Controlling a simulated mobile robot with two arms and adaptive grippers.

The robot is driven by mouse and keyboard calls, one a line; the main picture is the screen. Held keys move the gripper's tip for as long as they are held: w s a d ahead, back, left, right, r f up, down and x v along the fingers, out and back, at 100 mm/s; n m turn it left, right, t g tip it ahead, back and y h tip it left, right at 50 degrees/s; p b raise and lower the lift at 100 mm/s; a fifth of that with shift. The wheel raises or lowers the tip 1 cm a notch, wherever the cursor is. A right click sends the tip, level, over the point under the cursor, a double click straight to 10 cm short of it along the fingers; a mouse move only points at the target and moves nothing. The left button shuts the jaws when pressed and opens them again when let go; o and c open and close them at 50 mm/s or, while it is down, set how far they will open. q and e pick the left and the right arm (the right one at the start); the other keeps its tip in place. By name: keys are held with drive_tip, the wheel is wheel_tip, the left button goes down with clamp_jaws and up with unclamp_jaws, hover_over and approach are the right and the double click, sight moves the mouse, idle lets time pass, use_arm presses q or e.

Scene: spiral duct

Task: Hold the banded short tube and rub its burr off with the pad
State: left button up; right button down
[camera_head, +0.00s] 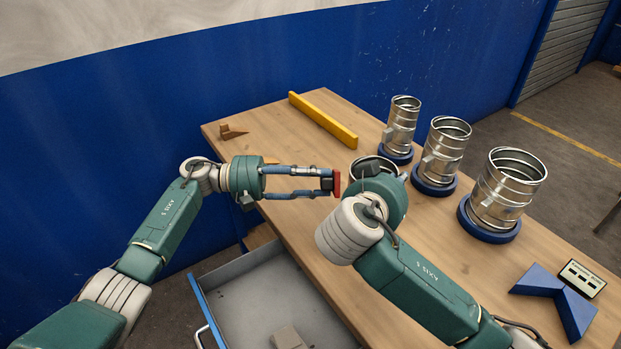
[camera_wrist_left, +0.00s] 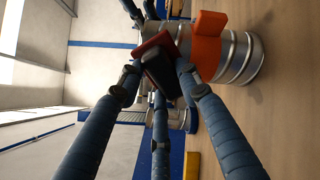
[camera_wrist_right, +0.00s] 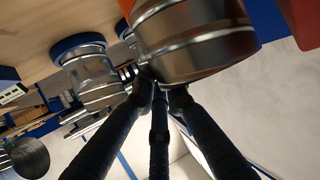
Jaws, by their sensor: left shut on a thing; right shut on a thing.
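The short tube (camera_head: 357,169) is silver and shows partly behind my right wrist in the head view. In the left wrist view the ribbed tube (camera_wrist_left: 246,58) has an orange piece (camera_wrist_left: 208,40) on its side. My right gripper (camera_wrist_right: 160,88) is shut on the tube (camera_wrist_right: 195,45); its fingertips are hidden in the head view. My left gripper (camera_head: 325,183) is shut on the pad (camera_head: 337,184), which has a red face and a dark back. The pad (camera_wrist_left: 155,47) is close beside the tube; I cannot tell whether they touch. The burr cannot be made out.
Ribbed metal ducts (camera_head: 398,125), (camera_head: 442,152) and (camera_head: 505,190) stand on blue bases at the right. A yellow bar (camera_head: 322,120) and small brown block (camera_head: 231,132) lie at the back. A blue angled block (camera_head: 556,296) and panel (camera_head: 582,279) are front right. A drawer (camera_head: 265,295) is open.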

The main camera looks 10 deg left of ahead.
use_arm(q)
drive_tip(key=shift+w+d, duration=0.2)
drive_tip(key=shift+d, duration=0.85)
idle(0.6)
drive_tip(key=shift+r, duration=1.95)
drive_tip(key=shift+d, duration=0.1)
drive_tip(key=shift+f, duration=2.1)
use_arm(e)
drive_tip(key=shift+a, duration=0.1)
